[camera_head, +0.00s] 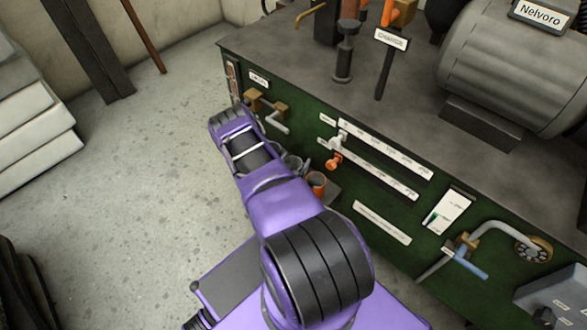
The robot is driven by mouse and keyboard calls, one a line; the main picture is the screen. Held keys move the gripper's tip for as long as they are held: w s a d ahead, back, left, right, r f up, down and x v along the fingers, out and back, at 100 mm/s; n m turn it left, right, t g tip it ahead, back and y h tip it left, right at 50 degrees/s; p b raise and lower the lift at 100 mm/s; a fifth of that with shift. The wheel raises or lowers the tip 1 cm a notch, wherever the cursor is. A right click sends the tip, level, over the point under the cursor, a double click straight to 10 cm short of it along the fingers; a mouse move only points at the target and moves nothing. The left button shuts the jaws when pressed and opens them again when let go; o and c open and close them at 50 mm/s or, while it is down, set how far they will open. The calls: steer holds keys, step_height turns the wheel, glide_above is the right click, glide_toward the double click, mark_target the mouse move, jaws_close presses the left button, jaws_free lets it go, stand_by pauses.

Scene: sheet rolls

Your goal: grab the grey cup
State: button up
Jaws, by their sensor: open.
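A small grey cup (293,163) shows just right of my purple arm, low against the green front of the machine. My arm hides part of it. An orange-brown cup (317,182) stands close to its right, on what looks like a small ledge. My arm reaches up and left across the picture and bends near the machine's left corner. My gripper is not in view; the arm seems to hide it. I cannot tell how far it is from the grey cup.
The green machine (372,205) has a grey top, with a large motor (505,65) on it. A valve with an orange spout (334,160), brass fittings (265,103) and a bent pipe (490,232) stick out from its front.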

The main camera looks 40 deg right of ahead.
steer(key=c, duration=1.3)
